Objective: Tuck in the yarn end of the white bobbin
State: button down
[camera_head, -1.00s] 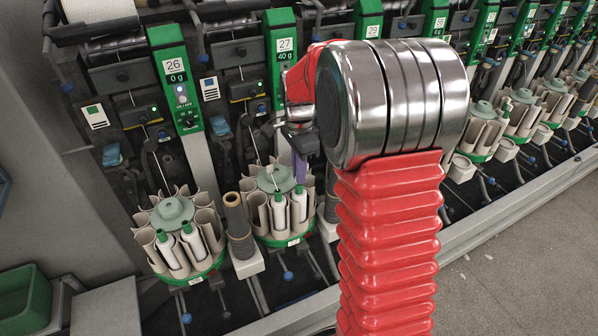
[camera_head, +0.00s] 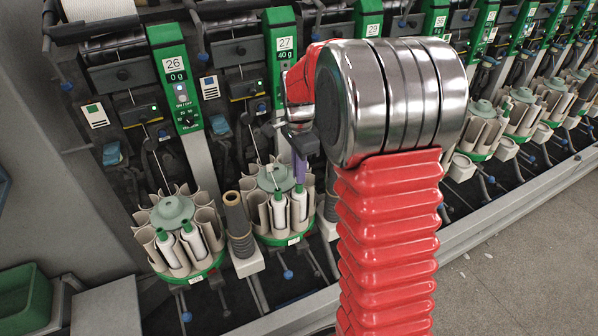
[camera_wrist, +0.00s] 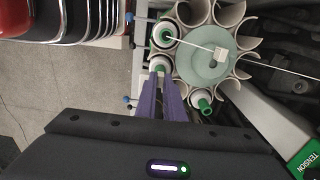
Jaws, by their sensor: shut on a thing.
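My gripper (camera_wrist: 161,82) has purple fingers pointing at the carousel of station 27. In the head view, a purple finger (camera_head: 300,168) stands over that white bobbin (camera_head: 299,206). A second white bobbin (camera_wrist: 164,36) stands beside it. A thin yarn (camera_wrist: 190,42) runs from this second bobbin to a small white piece over the grey-green hub (camera_wrist: 207,70), then on to the right. I cannot tell whether a yarn end is between the fingers.
Cream pockets (camera_head: 247,208) ring the hub. Another bobbin (camera_wrist: 203,103) sits close to the fingers. Open floor (camera_head: 510,255) lies in front.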

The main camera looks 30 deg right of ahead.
jog(key=c, duration=1.8)
grip_release()
jog(key=shift+o, duration=0.6)
jog(key=o, duration=0.4)
jog(key=shift+r, duration=0.1)
jog(key=shift+r, duration=3.45)
